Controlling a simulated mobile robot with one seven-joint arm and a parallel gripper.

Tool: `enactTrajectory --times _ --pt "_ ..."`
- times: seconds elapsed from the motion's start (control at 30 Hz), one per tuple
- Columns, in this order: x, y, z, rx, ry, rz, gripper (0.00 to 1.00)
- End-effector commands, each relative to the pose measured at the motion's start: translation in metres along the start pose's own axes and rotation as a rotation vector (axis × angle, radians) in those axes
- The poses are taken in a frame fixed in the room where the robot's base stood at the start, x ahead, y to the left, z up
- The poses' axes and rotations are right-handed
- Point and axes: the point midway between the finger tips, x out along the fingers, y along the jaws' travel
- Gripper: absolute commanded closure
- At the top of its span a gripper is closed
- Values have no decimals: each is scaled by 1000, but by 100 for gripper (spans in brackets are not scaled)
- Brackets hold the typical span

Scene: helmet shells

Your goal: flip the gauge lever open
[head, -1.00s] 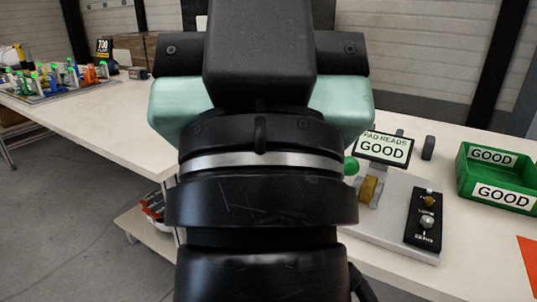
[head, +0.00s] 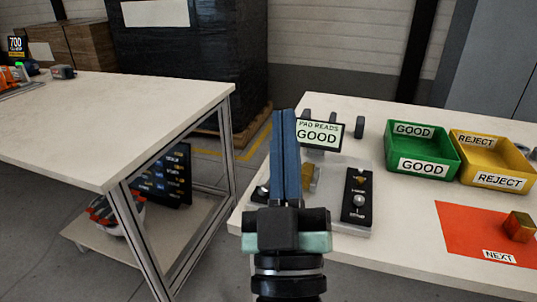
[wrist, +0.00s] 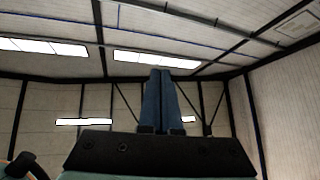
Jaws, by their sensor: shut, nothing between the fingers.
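The gauge stands on the right-hand table in the head view, with a pale grey base (head: 345,228) and a display (head: 319,134) reading "PAD READS GOOD". A brass-coloured part (head: 309,178) sits on its base, partly behind my fingers. A black panel (head: 357,195) with a light round knob is at its right. A small dark part (head: 261,192) shows left of my fingers. I cannot make out the lever clearly; my fingers cover part of the gauge. My gripper (head: 284,112) points up, shut and empty, in front of the gauge. In the wrist view its blue fingers (wrist: 160,73) are together.
A green GOOD bin (head: 422,168) and a yellow REJECT bin (head: 498,180) stand right of the gauge. A brass-coloured block (head: 518,226) sits on an orange mat (head: 460,225) marked NEXT. Another white table (head: 120,110) is at left, with a gap between the tables.

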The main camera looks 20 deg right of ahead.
Motion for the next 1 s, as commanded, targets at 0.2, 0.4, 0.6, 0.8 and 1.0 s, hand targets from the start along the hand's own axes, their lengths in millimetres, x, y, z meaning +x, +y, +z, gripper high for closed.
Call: enactTrajectory --times 0.2,0.4,0.6,0.8,1.0 --pt "-85 6 79 -301 -104 -93 100" --pt "-147 -1 104 -415 -136 -190 100" --pt "-164 -4 108 -438 -138 -219 100" --pt "-164 -4 108 -436 -137 -218 100" --pt "-155 -6 109 -434 -135 -217 100"
